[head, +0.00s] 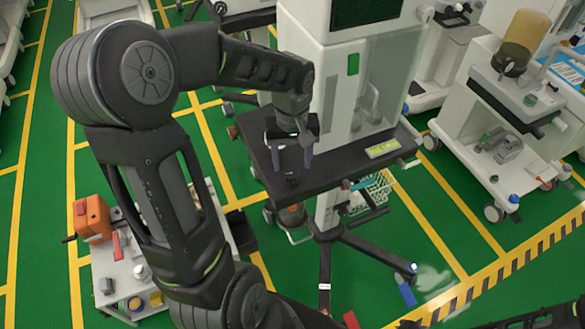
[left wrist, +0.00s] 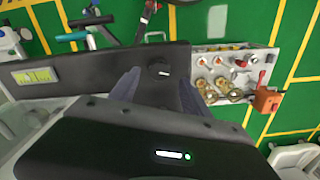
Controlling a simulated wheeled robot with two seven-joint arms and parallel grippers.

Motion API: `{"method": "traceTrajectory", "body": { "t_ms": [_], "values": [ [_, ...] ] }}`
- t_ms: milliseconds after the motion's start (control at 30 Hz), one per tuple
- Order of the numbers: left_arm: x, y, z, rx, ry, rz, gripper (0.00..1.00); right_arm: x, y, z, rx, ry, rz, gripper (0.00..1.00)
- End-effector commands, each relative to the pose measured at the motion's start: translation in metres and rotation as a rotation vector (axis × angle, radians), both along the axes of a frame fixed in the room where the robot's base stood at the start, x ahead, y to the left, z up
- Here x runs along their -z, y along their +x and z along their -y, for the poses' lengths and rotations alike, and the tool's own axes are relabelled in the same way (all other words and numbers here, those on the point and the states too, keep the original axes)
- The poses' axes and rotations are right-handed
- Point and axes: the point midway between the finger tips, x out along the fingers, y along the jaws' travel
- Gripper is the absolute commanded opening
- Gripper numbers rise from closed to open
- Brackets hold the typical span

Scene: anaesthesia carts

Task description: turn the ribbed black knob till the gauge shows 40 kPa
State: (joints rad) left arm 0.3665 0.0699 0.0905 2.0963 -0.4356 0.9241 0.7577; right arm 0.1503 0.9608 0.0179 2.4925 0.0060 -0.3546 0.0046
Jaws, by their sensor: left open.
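The black knob (head: 292,178) stands on the dark shelf (head: 345,160) of the white cart; its ribs are too small to make out. In the left wrist view the knob (left wrist: 158,67) shows a small white mark and lies just beyond and between the fingertips. My left gripper (head: 291,157) is open above the knob, its two fingers apart and pointing down; the fingers also show in the left wrist view (left wrist: 158,88). A yellow-green panel (head: 383,148) lies on the shelf to the right, also in the left wrist view (left wrist: 36,76); I cannot read any gauge value. My right gripper is not seen.
The white cart column (head: 345,75) rises behind the shelf. A low trolley with an orange box (head: 92,218) stands at the lower left. Another cart (head: 520,90) stands at the right.

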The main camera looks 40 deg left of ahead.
Motion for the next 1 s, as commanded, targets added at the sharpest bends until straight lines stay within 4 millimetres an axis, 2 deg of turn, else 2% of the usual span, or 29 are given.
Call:
{"method": "traceTrajectory", "body": {
  "t_ms": [100, 300, 600, 1000],
  "values": [
    [0.019, -0.001, 0.001, 0.000, -0.003, -0.004, 0.55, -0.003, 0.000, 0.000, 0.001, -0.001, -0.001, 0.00],
    [0.040, -0.001, 0.000, 0.000, -0.001, -0.003, 0.55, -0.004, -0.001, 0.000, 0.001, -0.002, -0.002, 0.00],
    [0.043, 0.000, 0.000, 0.000, -0.001, 0.001, 0.55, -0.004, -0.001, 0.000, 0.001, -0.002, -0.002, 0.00],
    [0.043, 0.000, 0.000, 0.000, -0.001, 0.001, 0.24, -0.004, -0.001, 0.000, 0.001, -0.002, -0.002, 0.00]
  ]
}}
